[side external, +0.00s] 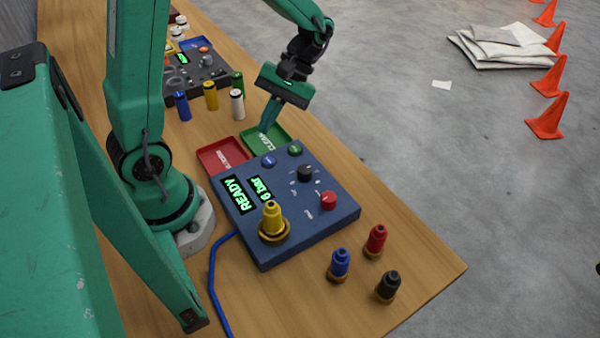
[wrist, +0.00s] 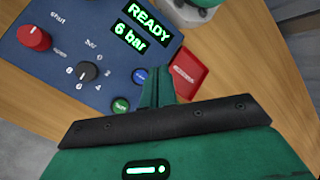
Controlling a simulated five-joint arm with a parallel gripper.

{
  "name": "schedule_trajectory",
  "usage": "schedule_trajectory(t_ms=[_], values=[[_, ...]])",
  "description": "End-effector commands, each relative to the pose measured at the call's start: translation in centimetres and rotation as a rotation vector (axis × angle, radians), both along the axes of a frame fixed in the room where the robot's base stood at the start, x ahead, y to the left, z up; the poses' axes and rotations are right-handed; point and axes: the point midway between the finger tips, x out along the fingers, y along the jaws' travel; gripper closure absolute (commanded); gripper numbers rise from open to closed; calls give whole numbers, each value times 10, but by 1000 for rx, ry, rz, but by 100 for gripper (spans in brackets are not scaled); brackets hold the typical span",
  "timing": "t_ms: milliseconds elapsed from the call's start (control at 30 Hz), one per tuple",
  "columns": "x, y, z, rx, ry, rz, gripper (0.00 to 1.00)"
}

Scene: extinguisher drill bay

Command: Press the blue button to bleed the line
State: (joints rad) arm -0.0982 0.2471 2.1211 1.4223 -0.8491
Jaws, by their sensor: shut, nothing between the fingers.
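The blue button (side external: 268,161) is on the top face of the blue control panel (side external: 325,225), near its far edge. In the wrist view the blue button (wrist: 139,75) shows just left of my fingertips, partly covered by them. My gripper (side external: 265,129) is shut and empty, pointing down. In the side view its tips are in front of the green tray (side external: 279,134), just beyond the panel's edge and apart from the blue button. A green button (side external: 295,150) sits next to the blue one; it also shows in the wrist view (wrist: 121,104). The panel display (side external: 247,193) reads READY and 6 bar.
The panel carries a black knob (side external: 305,172), a red knob (side external: 328,200) and a yellow fitting (side external: 272,222). A red tray (side external: 222,155) lies beside the green one. Blue, red and black fittings stand near the table's front. Batteries and a grey device (side external: 198,77) stand behind.

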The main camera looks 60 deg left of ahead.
Motion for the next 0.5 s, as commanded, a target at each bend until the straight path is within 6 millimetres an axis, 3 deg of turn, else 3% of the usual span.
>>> schedule_trajectory(t_ms=[500], values=[[-1,0,-52,0,3,0,100]])
